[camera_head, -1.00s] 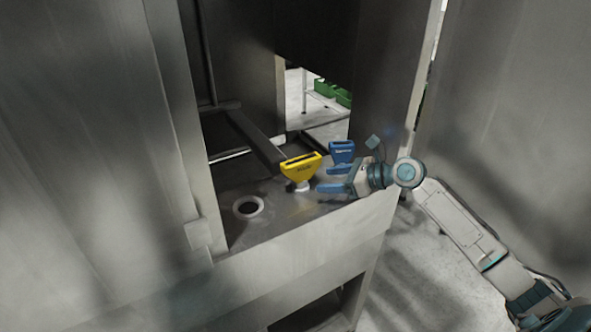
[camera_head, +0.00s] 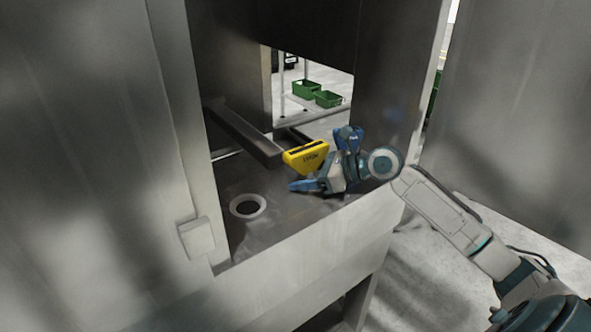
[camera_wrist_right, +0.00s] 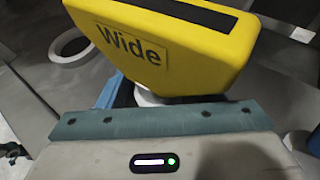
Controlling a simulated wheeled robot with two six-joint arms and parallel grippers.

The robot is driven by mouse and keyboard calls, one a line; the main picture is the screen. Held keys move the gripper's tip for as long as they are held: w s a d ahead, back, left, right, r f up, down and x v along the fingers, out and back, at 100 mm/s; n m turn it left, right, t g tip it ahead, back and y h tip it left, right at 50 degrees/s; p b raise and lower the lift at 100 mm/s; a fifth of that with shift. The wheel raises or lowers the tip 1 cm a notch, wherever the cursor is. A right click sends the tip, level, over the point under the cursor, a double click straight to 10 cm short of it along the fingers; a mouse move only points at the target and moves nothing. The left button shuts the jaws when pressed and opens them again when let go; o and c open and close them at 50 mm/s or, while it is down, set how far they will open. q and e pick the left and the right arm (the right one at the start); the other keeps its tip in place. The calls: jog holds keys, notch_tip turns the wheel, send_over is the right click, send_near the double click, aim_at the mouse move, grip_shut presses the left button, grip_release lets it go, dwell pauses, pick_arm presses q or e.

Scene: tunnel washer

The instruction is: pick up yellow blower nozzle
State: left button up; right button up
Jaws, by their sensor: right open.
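The yellow blower nozzle (camera_head: 306,156) stands upright on the metal shelf inside the washer opening. In the right wrist view the nozzle (camera_wrist_right: 165,45) fills the upper part, with the word "Wide" on its face and a white neck partly showing below. My right gripper (camera_head: 300,184) is open, low at the nozzle's neck; the nozzle's base is hidden behind it. A blue finger (camera_wrist_right: 108,92) shows at the nozzle's left side in the wrist view. I cannot tell whether the fingers touch the nozzle. My left gripper is not in view.
A blue nozzle (camera_head: 349,138) stands just behind my right gripper. An empty round hole with a pale rim (camera_head: 248,206) lies to the left on the shelf (camera_head: 285,222). A dark bar (camera_head: 243,135) runs behind. Metal walls flank the opening.

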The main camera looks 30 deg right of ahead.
aim_at(306, 148)
jog(key=shift+w+a+f, duration=0.1)
jog(key=shift+w+a, duration=0.05)
jog(key=shift+s+r, duration=0.25)
jog(key=shift+s, duration=0.15)
jog(key=c, duration=0.7)
jog(key=shift+w, duration=0.1)
jog(key=c, duration=0.3)
jog(key=shift+c, duration=0.2)
jog(key=shift+r, duration=0.4)
notch_tip(306, 148, up, 8)
jog(key=shift+f+b, duration=0.2)
jog(key=shift+b, duration=0.65)
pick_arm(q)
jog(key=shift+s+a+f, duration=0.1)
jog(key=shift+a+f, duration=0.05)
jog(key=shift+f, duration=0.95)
pick_arm(e)
jog(key=shift+r, duration=0.75)
